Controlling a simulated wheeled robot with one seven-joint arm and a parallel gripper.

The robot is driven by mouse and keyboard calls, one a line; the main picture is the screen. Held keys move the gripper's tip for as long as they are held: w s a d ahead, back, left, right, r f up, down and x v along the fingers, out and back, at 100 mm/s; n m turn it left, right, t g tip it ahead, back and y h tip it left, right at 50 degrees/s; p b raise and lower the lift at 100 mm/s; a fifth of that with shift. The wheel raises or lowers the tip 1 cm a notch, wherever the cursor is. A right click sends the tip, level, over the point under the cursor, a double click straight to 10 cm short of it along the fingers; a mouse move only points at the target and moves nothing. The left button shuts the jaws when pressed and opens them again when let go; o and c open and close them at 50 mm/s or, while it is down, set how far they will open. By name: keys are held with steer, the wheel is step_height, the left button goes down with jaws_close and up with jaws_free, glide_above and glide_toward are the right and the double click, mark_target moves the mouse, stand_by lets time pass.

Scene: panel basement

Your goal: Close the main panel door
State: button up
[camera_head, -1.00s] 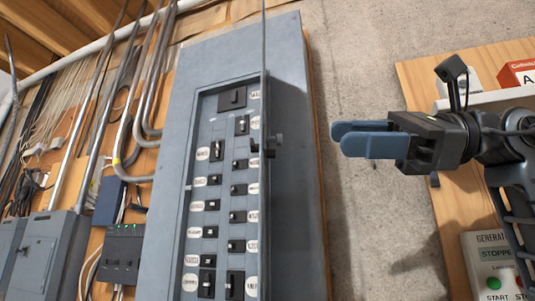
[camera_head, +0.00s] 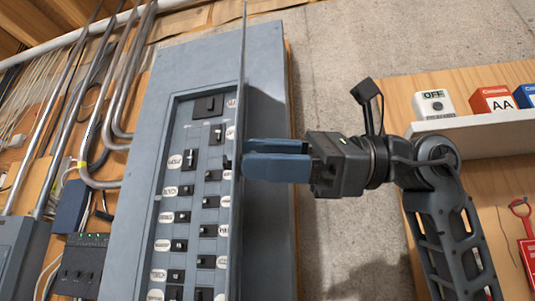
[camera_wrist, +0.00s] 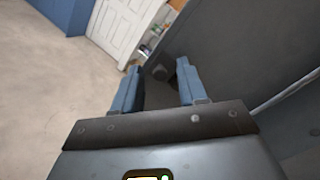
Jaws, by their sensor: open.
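The grey main panel (camera_head: 200,65) fills the left-middle of the head view, with rows of black breakers and white labels. Its door (camera_head: 241,80) stands open, seen nearly edge-on as a thin upright strip. My gripper (camera_head: 246,158) is on the right of this strip with its blue fingers pointing left, the tips at or very near the door. In the wrist view the door looks like the large dark grey surface (camera_wrist: 245,50) at right. A small dark knob (camera_wrist: 160,73) appears between the open fingers. Contact cannot be told.
Metal conduits (camera_head: 105,110) and smaller grey boxes are left of the panel. Bare concrete wall (camera_head: 340,60) lies between. The wrist view shows open floor (camera_wrist: 50,95).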

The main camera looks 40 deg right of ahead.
jaws_close()
stand_by(0.7)
